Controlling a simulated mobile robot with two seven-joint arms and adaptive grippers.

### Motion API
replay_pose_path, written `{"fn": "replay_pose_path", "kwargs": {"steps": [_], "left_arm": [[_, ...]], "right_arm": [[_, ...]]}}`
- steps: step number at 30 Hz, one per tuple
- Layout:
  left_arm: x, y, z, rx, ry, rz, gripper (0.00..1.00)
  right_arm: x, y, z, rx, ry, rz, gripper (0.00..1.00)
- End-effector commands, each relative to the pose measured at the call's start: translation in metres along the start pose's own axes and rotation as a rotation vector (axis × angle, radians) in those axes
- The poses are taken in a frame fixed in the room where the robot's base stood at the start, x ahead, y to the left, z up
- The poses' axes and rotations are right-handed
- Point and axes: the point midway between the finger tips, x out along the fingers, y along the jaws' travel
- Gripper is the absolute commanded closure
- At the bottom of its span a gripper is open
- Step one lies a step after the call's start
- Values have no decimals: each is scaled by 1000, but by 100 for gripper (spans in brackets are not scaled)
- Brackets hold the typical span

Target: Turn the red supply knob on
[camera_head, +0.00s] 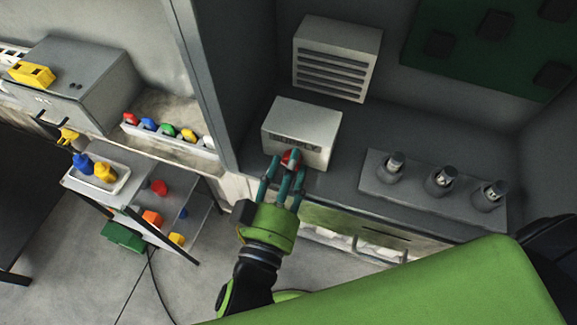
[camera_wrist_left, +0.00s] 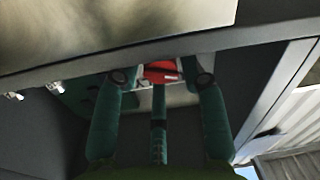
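The red supply knob (camera_head: 291,158) is on the front of a pale box with dark lettering (camera_head: 305,125), on the grey counter. My left gripper (camera_head: 286,164) reaches up to it, its teal fingers apart around the knob and partly hiding it. In the left wrist view the red knob (camera_wrist_left: 160,72) lies between the two outer fingertips (camera_wrist_left: 162,77), with the third finger below. Narrow pale gaps show beside the knob, so the fingers look open around it. The knob's pointing direction cannot be made out. My right gripper is not in view.
A louvred vent box (camera_head: 337,57) stands behind the pale box. A grey plate (camera_head: 415,181) with three cylindrical fittings lies to the right. A shelf cart (camera_head: 135,188) with coloured parts stands at left. A wall edge (camera_head: 203,85) rises close left of the knob box.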

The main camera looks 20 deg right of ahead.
Motion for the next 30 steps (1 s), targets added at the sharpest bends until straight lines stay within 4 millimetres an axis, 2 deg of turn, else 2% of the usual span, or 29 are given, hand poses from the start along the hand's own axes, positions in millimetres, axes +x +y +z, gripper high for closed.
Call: {"fn": "replay_pose_path", "kwargs": {"steps": [7,11,24,30], "left_arm": [[-1,0,0,-1,0,0,58],[-11,0,1,-3,-2,-1,58],[-85,0,2,-4,-6,-3,58],[-109,0,1,-2,-5,-2,58]], "right_arm": [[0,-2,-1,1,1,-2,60],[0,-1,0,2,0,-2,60],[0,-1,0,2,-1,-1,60],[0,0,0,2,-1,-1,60]]}}
